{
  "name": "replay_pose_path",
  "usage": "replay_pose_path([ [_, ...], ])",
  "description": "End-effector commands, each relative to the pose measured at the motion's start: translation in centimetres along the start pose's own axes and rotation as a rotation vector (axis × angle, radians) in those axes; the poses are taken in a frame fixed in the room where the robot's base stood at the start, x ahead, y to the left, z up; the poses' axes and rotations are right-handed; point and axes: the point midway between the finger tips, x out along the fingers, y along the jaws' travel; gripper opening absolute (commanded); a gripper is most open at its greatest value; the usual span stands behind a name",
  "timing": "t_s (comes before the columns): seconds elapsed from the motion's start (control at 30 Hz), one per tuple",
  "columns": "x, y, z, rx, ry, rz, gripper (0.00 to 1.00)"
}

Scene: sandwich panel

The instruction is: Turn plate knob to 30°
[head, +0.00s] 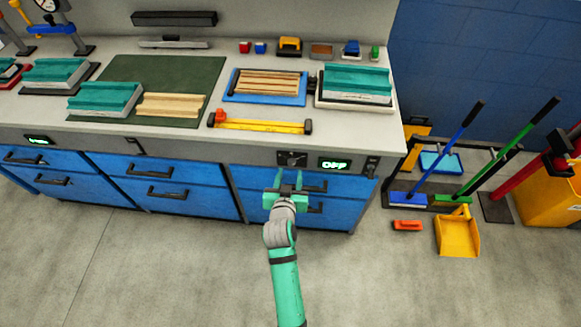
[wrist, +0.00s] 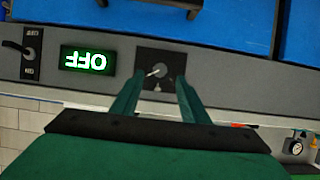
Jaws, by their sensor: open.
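The plate knob (head: 292,159) sits on a dark square plate on the grey front strip of the bench. In the wrist view, which shows the panel upside down, the knob (wrist: 160,71) has a pale pointer aimed to the left and slightly down. A lit green display (head: 334,164) beside it reads OFF; it also shows in the wrist view (wrist: 88,60). My gripper (head: 289,180) is open and empty in front of the strip. In the wrist view its fingertips (wrist: 158,84) lie to either side of the knob, apparently apart from it.
A lever switch (head: 371,166) is right of the display. Blue drawers (head: 165,185) with dark handles lie below the strip. A yellow-and-red tool (head: 258,125) lies on the worktop (head: 358,127) above the knob. Brooms (head: 450,150) and a yellow dustpan (head: 457,236) stand right; floor in front is clear.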

Motion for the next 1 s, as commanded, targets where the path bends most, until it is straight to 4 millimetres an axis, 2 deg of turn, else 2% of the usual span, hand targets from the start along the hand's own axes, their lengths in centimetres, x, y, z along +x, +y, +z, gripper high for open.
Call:
replay_pose_path([
  [0.1, 2.1, -0.1, -0.1, 0.001, 0.001, -0.001, 0.41],
  [0.3, 4.4, -0.2, 0.0, -0.001, 0.001, -0.003, 0.41],
  [0.5, 5.2, -0.2, 0.1, -0.001, 0.0, -0.003, 0.41],
  [0.73, 5.2, -0.1, 0.0, -0.002, 0.0, -0.003, 0.41],
  [0.9, 5.2, -0.1, 0.0, -0.002, 0.0, -0.003, 0.0],
  [1.0, 5.2, -0.1, 0.0, -0.002, 0.0, -0.003, 0.0],
])
